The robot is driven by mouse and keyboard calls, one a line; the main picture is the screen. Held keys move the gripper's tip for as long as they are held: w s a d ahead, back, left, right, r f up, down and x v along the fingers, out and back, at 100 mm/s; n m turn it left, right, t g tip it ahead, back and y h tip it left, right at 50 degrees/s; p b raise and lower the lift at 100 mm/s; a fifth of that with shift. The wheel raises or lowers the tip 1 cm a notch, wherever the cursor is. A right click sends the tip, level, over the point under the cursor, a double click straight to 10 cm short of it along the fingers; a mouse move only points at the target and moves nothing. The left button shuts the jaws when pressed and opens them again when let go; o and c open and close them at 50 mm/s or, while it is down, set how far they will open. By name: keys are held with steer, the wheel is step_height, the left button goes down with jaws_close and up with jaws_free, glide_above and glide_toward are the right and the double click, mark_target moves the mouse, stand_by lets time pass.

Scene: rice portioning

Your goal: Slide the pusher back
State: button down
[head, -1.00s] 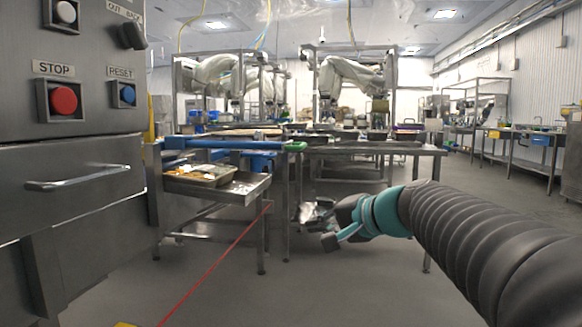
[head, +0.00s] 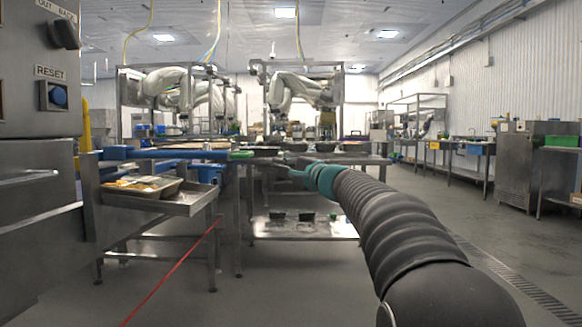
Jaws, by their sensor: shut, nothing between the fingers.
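A long blue bar (head: 170,154) with a green end (head: 241,155) lies along the top of the near steel table at the left. It may be the pusher, but I cannot tell for sure. My gripper (head: 284,168) is at the far end of my dark ribbed arm, past a teal wrist part. It is small and dark against the table, to the right of the green end, and it looks shut and empty. I see no contact with the bar.
A steel side shelf (head: 197,200) below the bar holds a food tray (head: 170,185). A control cabinet with a blue RESET button (head: 58,96) stands at the left. Black bowls (head: 268,150) sit on the table.

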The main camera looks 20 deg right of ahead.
mark_target(250, 156)
steer(key=w+a, duration=0.1)
steer(key=a, duration=0.1)
steer(key=w+a+r, duration=0.1)
steer(key=w+a, duration=0.1)
steer(key=shift+w+p, duration=0.2)
steer(key=shift+p, duration=0.1)
steer(key=shift+w+a+r, duration=0.1)
steer(key=shift+w+a, duration=0.15)
steer(key=shift+a, duration=0.35)
